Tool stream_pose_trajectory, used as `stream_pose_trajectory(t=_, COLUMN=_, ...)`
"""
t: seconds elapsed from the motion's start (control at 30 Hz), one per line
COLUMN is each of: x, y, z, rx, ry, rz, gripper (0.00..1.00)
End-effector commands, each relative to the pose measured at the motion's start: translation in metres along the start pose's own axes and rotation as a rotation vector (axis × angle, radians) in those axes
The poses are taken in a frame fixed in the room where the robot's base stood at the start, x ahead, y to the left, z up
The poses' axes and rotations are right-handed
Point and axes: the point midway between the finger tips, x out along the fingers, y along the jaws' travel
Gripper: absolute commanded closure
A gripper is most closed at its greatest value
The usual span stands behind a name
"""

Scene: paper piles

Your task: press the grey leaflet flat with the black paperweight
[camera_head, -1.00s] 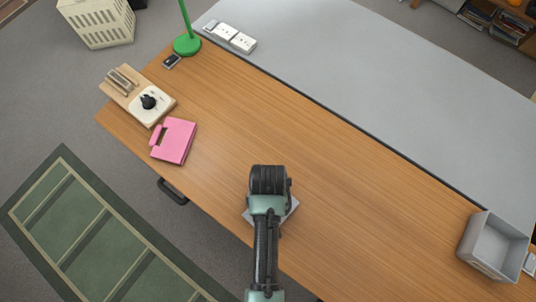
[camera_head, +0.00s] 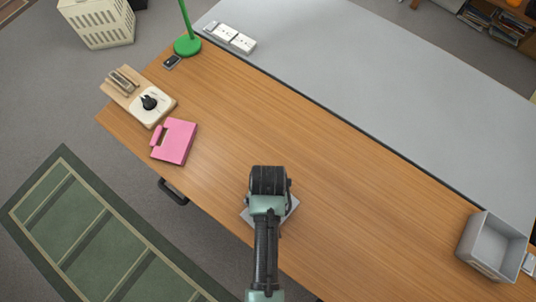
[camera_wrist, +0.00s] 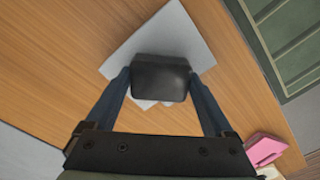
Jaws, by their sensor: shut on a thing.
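The grey leaflet (camera_wrist: 135,55) lies on the wooden desk. In the head view its edges (camera_head: 291,208) show on both sides of my arm, and the rest is hidden. The black paperweight (camera_wrist: 161,84) is between the two fingers of my gripper (camera_wrist: 160,77), which is shut on it. In the wrist view the paperweight overlaps the leaflet's middle and near part. I cannot tell whether it touches the leaflet. In the head view my wrist hides the paperweight.
A pink folder-like thing (camera_head: 175,141) and a wooden tray (camera_head: 122,92) with a small black thing (camera_head: 149,102) are at the desk's left. A grey open bin (camera_head: 493,246) is at the right. A green lamp base (camera_head: 187,45) stands at the back. The desk's middle is clear.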

Motion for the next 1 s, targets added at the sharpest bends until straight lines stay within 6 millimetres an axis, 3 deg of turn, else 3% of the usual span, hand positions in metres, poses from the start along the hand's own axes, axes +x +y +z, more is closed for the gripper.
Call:
stream_pose_trajectory(t=0.27, x=-0.001, y=0.0, z=0.002, rx=0.0, ry=-0.004, rz=-0.001, gripper=0.65)
stream_pose_trajectory(t=1.0, x=-0.055, y=0.0, z=0.0, rx=0.0, ry=0.0, rz=0.0, gripper=0.65)
